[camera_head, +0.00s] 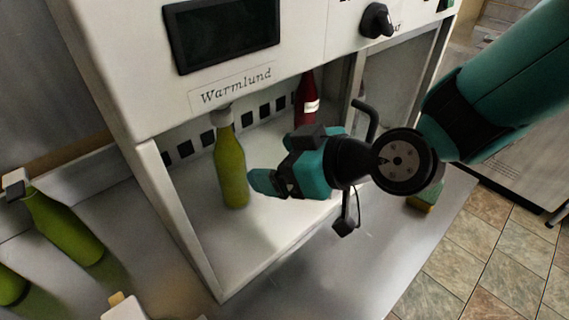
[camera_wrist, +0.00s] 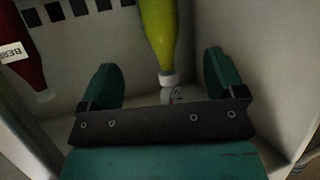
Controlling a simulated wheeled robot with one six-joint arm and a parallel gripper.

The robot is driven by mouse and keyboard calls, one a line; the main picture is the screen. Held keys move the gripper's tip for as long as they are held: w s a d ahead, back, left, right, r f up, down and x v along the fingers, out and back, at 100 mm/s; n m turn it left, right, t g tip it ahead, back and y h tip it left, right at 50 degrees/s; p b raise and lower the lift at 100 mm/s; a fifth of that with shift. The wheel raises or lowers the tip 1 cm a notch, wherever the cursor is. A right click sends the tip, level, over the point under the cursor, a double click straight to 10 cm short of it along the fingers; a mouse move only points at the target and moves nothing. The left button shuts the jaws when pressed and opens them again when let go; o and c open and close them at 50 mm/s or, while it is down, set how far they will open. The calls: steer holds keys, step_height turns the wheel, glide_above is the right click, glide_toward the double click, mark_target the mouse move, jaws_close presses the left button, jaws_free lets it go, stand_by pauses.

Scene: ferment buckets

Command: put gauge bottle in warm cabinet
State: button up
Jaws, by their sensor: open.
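The warm cabinet (camera_head: 212,239) is a white box labelled "Warmlund" with an open front. A yellow-green bottle (camera_head: 230,168) stands upright inside it, on its floor towards the left. In the wrist view this bottle (camera_wrist: 159,35) shows a pale cap with a small round dial-like part (camera_wrist: 177,96), partly hidden by my gripper's dark bar. My gripper (camera_head: 258,183) is open at the cabinet's front, just right of the bottle. In the wrist view its two fingers (camera_wrist: 160,68) are spread either side of the bottle's line, with no visible contact.
A red bottle (camera_head: 305,98) stands farther back in the cabinet and also shows in the wrist view (camera_wrist: 26,48). Another green bottle (camera_head: 62,226) with a black-and-white top is at left outside. A sponge (camera_head: 426,197) lies right of the cabinet. The cabinet's left post borders the opening.

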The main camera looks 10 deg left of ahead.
steer(key=s+d+r+m+g+h, duration=0.2)
steer(key=s+d, duration=0.3)
steer(key=d, duration=0.5)
steer(key=s+d+r+m+g+h, duration=0.3)
steer(key=s+d+m+h, duration=0.1)
steer(key=d, duration=0.6)
steer(key=shift+s+r+h, duration=0.15)
steer(key=shift+s+h, duration=0.55)
steer(key=shift+s, duration=0.3)
